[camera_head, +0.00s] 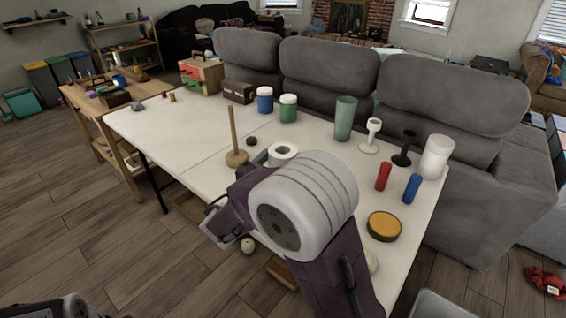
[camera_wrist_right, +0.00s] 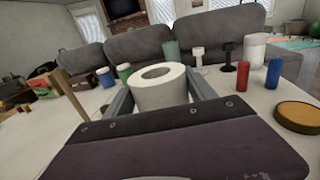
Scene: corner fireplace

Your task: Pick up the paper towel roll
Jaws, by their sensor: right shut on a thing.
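The paper towel roll (camera_head: 283,150) is white with a round hole in its top. In the head view my right arm hides its lower part. In the right wrist view the roll (camera_wrist_right: 160,90) stands upright between the two grey fingers of my right gripper (camera_wrist_right: 161,96), which is shut on it. I cannot tell whether its base touches the table. My left gripper is out of view; only a bit of my left arm shows at the bottom left corner.
The white table (camera_head: 180,125) also holds a wooden peg stand (camera_head: 236,157) just left of the roll, lidded jars (camera_head: 288,108), a green tumbler (camera_head: 345,118), red (camera_head: 383,176) and blue (camera_head: 412,188) cylinders and an orange-topped disc (camera_head: 384,226). A grey sofa (camera_head: 450,95) stands behind.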

